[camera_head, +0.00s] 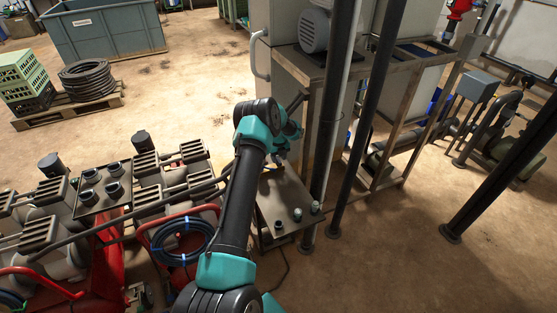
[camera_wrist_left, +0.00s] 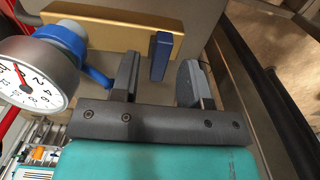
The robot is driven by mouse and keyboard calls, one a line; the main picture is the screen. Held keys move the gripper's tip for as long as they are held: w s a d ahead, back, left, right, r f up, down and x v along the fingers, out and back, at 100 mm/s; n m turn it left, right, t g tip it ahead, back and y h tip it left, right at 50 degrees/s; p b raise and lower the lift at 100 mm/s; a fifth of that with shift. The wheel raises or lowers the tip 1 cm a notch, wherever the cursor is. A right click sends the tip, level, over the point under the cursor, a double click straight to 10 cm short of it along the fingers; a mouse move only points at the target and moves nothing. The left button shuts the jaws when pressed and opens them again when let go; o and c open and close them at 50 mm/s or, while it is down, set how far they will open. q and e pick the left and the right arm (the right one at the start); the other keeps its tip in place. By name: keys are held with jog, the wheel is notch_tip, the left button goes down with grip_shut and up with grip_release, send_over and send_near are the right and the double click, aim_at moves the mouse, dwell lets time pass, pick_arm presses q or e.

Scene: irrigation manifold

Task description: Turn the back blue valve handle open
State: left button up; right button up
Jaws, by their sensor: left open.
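My left gripper (camera_wrist_left: 159,72) is open in the left wrist view, with its two dark fingers apart. An upright blue valve handle (camera_wrist_left: 160,53) shows in the gap between the fingers, in front of a brass-coloured manifold bar (camera_wrist_left: 115,22). I cannot tell whether either finger touches it. A second blue handle (camera_wrist_left: 97,76) is left of the fingers, partly hidden by a gauge. In the head view my left gripper (camera_head: 280,158) is small, above a grey stand; the handles cannot be made out there. My right gripper is not in view.
A white dial gauge (camera_wrist_left: 33,75) with a red needle stands close at the left of the wrist view. In the head view, dark posts (camera_head: 365,120) rise right of the stand (camera_head: 285,192). A red-framed machine with a coiled blue hose (camera_head: 180,242) is at left.

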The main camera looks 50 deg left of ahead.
pick_arm(q)
jog(key=shift+f, duration=0.65)
grip_shut()
